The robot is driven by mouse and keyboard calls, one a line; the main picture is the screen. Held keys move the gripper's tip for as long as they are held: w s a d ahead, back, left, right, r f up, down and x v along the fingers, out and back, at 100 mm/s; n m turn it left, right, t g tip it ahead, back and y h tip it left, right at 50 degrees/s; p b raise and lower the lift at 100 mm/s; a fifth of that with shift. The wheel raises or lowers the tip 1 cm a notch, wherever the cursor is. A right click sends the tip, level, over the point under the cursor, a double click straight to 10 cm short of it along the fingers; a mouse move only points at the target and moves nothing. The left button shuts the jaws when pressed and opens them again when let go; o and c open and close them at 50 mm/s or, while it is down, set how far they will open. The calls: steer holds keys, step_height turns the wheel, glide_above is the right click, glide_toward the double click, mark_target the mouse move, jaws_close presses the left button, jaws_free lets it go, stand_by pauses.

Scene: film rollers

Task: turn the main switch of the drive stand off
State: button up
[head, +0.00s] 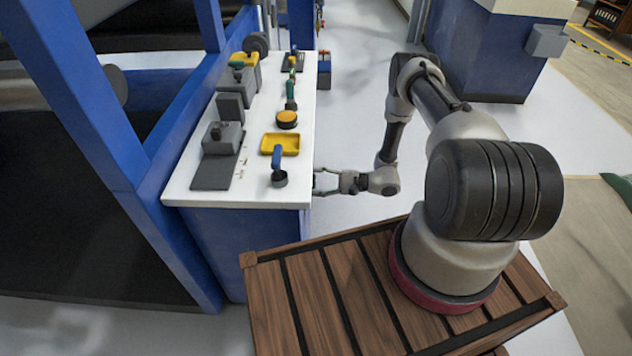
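My gripper (322,182) is beside the right edge of the white-topped bench, near its front corner. Its two fingers point left toward the bench and look spread apart, with nothing visible between them. A grey boxy device (222,138) stands on a dark plate at the front left of the bench top. A similar grey device (236,80) stands farther back. I cannot tell which thing is the drive stand. No main switch can be made out at this size, so its position is not readable.
On the white bench top (196,190) are a yellow tray (291,144), a blue-handled tool (277,165) and a round yellow-and-black item (287,119). Blue frame posts (92,110) rise at left. A blue cabinet (485,52) stands behind.

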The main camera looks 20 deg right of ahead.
steer(key=shift+o, duration=0.4)
steer(key=v, duration=1.2)
